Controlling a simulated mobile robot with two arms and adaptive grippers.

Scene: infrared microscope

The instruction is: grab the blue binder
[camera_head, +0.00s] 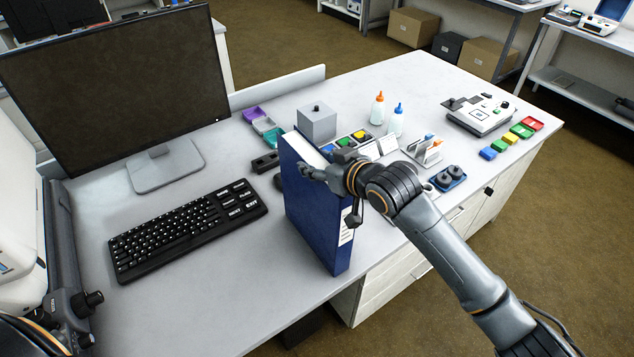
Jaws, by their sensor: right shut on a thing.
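The blue binder (312,218) stands upright on the white lab table (225,310), near its front edge, with a white label low on its right side. My right arm comes in from the lower right. My right gripper (310,171) is at the binder's upper part and shut on it; its fingers are small and partly hidden against the binder.
A black keyboard (187,229) and a large monitor (115,90) stand left of the binder. A grey box (317,122), squeeze bottles (377,108) and several small coloured trays are behind it. The table's front left area is clear.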

